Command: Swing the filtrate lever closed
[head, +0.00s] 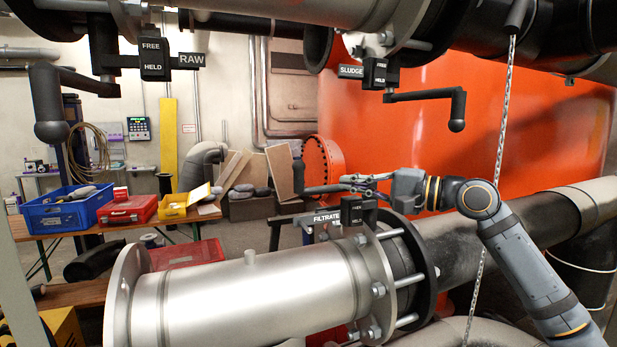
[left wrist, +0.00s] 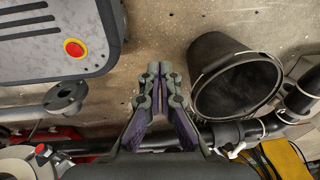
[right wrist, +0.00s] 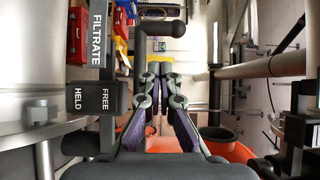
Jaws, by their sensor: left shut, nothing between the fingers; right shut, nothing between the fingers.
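The filtrate lever (head: 298,177) is a dark crank whose grip stands up at its left end, above the silver pipe flange. Its black FREE/HELD box (head: 357,209) and FILTRATE label (head: 326,216) sit on the flange. In the right wrist view the lever's grip (right wrist: 165,30) lies just beyond my fingertips, with the box (right wrist: 95,98) to the left. My right gripper (head: 345,181) is shut and empty, near the lever's arm; contact cannot be told from here. My left gripper (left wrist: 160,75) is shut and empty, and shows only in the left wrist view.
The RAW lever (head: 47,105) and SLUDGE lever (head: 455,110) hang from the pipes above. A chain (head: 505,110) hangs to the right of my right gripper. A big orange tank (head: 480,110) stands behind. A dark bucket (left wrist: 235,80) is near my left gripper.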

